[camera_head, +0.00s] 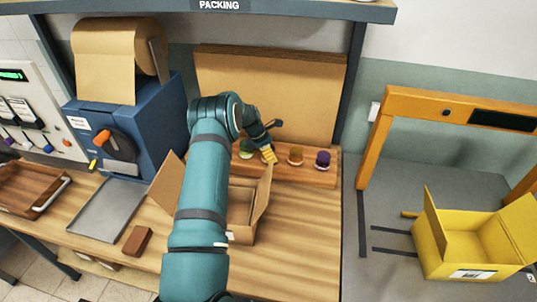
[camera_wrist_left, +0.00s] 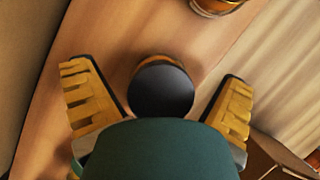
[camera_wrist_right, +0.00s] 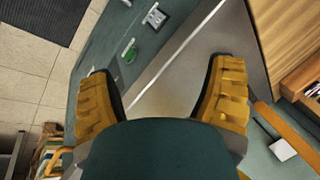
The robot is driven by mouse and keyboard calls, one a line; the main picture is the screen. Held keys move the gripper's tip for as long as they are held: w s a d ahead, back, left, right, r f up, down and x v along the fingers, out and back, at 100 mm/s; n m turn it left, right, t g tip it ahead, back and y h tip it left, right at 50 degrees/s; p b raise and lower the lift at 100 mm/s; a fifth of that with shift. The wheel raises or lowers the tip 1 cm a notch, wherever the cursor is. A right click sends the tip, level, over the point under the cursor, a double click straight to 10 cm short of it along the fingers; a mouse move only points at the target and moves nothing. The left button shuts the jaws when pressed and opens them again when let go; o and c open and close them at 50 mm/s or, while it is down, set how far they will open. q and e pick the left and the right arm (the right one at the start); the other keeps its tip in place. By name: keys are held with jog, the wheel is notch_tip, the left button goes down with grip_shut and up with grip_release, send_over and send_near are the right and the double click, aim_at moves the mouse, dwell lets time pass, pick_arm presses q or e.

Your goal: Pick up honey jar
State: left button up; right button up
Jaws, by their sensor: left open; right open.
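My left gripper (camera_head: 268,154) is open over the wooden jar rack at the back of the bench. In the left wrist view, a jar with a black lid and an amber side (camera_wrist_left: 162,92) stands between the open fingers of that gripper (camera_wrist_left: 156,76), with gaps on both sides. Another amber jar (camera_wrist_left: 216,5) is cut off at the top. In the head view an amber jar (camera_head: 295,156) stands right of the gripper. No label shows, so I cannot tell which is honey. My right gripper (camera_wrist_right: 160,82) is open and empty, seen only in the right wrist view.
The rack (camera_head: 310,178) also holds a green jar (camera_head: 246,149) and a purple jar (camera_head: 323,160). An open cardboard box (camera_head: 242,215) stands in front of the rack, partly behind my left arm. A blue paper dispenser (camera_head: 150,125) is at left. Bench right of the box is clear.

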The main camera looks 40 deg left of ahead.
pick_arm(q)
jog(key=shift+w+d+f, duration=0.1)
jog(key=shift+w+f, duration=0.05)
jog(key=shift+f, duration=0.25)
jog(key=c, duration=1.4)
